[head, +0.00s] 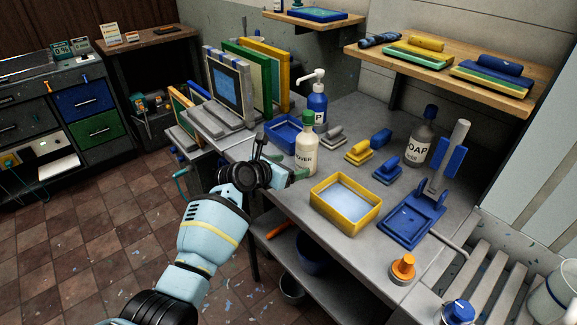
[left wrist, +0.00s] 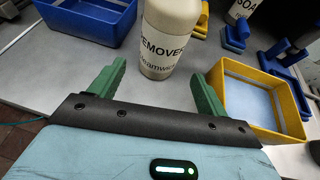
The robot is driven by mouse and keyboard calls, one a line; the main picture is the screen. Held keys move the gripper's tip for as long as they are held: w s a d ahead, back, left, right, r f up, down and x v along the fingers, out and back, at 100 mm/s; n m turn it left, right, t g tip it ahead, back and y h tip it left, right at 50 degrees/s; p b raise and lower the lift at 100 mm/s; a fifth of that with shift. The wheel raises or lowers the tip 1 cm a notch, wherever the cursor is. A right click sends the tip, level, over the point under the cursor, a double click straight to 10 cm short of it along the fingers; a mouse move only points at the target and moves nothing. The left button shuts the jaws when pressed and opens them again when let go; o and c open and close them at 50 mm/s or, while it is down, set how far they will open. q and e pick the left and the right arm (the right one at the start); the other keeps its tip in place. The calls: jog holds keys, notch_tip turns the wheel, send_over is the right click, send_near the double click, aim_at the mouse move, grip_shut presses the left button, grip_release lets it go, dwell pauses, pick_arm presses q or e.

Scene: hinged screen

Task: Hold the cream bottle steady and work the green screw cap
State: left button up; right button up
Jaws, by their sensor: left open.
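The cream bottle (head: 306,153), with a dark-lettered label, stands upright near the bench's left edge. Its green screw cap (head: 307,128) sits on top in the head view; the cap is out of frame in the left wrist view. My left gripper (head: 287,171) is low beside the bottle, on its near side. In the left wrist view the gripper's green fingers (left wrist: 158,73) are spread apart with nothing between them, and the bottle (left wrist: 169,38) stands just beyond the fingertips. My right gripper is in neither view.
A blue tray (head: 283,133) and a blue pump bottle (head: 317,104) stand behind the bottle. A yellow-rimmed tray (head: 372,221) lies to its right, close to my right-hand finger in the wrist view. A grey scraper (head: 332,138) lies behind. Bare bench surrounds the bottle's base.

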aim_at(299, 164)
pick_arm(q)
jog(key=shift+x, duration=3.4)
jog(key=shift+w+d+f, duration=0.1)
jog(key=shift+w+f, duration=0.05)
jog(key=shift+w, duration=0.2)
jog(key=shift+w+d+f, duration=0.15)
jog(key=shift+d, duration=0.05)
jog(key=shift+c, duration=0.5)
jog(key=c, duration=1.1)
jog(key=shift+c, duration=0.2)
jog(key=shift+f, duration=0.25)
